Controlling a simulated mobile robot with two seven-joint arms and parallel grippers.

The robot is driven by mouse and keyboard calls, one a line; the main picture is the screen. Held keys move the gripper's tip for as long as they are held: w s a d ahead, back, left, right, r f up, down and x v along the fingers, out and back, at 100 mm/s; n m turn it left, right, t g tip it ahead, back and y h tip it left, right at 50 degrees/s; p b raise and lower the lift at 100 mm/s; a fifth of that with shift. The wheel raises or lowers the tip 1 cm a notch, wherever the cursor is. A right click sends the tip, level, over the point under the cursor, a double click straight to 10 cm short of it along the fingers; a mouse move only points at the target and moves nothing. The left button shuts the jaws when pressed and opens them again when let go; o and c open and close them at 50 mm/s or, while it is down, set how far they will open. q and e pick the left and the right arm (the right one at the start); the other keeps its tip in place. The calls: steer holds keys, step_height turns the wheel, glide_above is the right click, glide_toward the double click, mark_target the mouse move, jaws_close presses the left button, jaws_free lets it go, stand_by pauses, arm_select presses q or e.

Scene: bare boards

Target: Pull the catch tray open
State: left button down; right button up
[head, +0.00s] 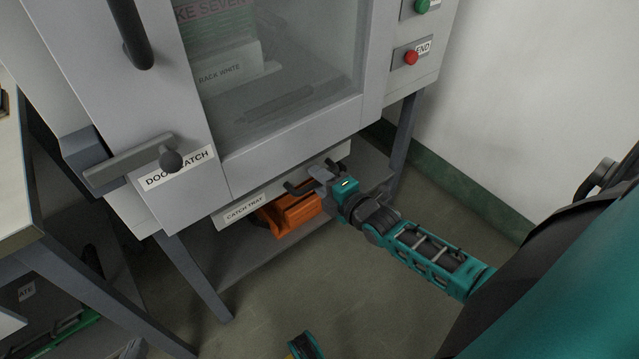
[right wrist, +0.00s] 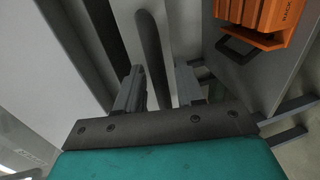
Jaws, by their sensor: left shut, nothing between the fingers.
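The catch tray (head: 240,207) is a pale drawer front with a "CATCH TRAY" label, low on the grey machine. It looks about flush with the cabinet. A dark bar handle (head: 292,188) stands out from its front. My right gripper (head: 318,174) is at this handle. In the right wrist view the dark handle (right wrist: 153,55) runs between the two fingers of my right gripper (right wrist: 158,88). The fingers look apart, with narrow gaps beside the bar. Only a small teal and yellow part of my left gripper (head: 303,346) shows at the bottom edge; its fingertips are not clear.
An orange bin (head: 292,214) sits below the tray on the lower shelf and also shows in the right wrist view (right wrist: 262,20). A bench (head: 20,200) stands at far left. The floor in front is clear.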

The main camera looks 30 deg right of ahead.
steer(key=shift+w, duration=0.2)
jaws_close()
stand_by(0.3)
